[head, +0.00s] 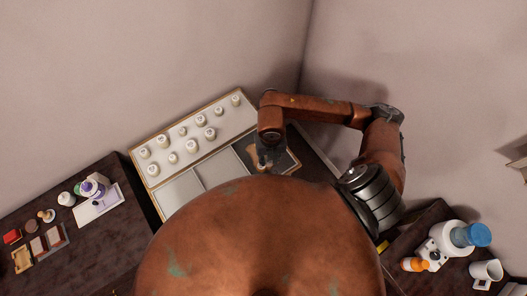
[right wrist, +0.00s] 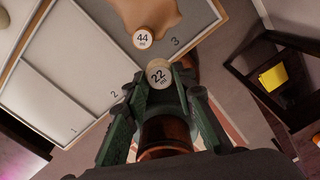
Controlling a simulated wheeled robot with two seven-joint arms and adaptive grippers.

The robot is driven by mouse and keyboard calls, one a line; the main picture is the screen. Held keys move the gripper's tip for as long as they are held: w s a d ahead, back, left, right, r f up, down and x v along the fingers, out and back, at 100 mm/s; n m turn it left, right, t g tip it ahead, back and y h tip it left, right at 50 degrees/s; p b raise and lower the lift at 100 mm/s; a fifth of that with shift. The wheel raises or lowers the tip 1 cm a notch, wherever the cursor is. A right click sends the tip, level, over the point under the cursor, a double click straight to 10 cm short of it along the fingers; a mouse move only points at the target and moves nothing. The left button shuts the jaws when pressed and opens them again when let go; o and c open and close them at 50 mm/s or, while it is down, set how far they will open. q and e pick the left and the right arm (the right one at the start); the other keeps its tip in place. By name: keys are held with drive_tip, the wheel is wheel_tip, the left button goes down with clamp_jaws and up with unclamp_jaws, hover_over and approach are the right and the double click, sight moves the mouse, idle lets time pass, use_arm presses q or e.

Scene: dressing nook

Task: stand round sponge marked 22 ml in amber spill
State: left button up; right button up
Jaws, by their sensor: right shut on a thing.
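The round sponge marked 22 ml (right wrist: 159,74) is pale, with its label facing the camera in the right wrist view. My right gripper (right wrist: 166,88) is shut on it; it also shows in the head view (head: 269,156), over the tray's right end. The amber spill (right wrist: 165,12) is a tan, uneven patch in the section marked 3. It also shows in the head view (head: 253,155), partly hidden by my gripper. The held sponge is apart from the spill in the picture; its height above the tray cannot be told. My left gripper is not in view.
A round piece marked 44 (right wrist: 144,38) is at the spill's edge. Several white round pieces stand on the tray's back strip (head: 165,137). Sections 1 and 2 (right wrist: 62,80) look empty. Bottles and a mug (head: 486,270) stand at right.

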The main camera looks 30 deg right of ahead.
drive_tip(key=w+d+f, duration=0.2)
drive_tip(key=w+f, duration=0.1)
drive_tip(key=w+d+f, duration=0.2)
drive_tip(key=w+f, duration=0.1)
drive_tip(key=w, duration=0.1)
drive_tip(key=w+d+f+p, duration=0.1)
drive_tip(key=w+d+f, duration=0.1)
drive_tip(key=w, duration=0.2)
drive_tip(key=shift+w+f, duration=0.25)
drive_tip(key=shift+f, duration=0.15)
drive_tip(key=shift+w+d+f, duration=0.2)
drive_tip(key=shift+w+f, duration=0.25)
drive_tip(key=shift+f, duration=0.25)
wheel_tip(320, 180, down, 2)
drive_tip(key=shift+a+f+p, duration=0.1)
drive_tip(key=shift+p, duration=0.35)
drive_tip(key=shift+f, duration=0.3)
drive_tip(key=shift+f, duration=0.2)
drive_tip(key=o, duration=0.8)
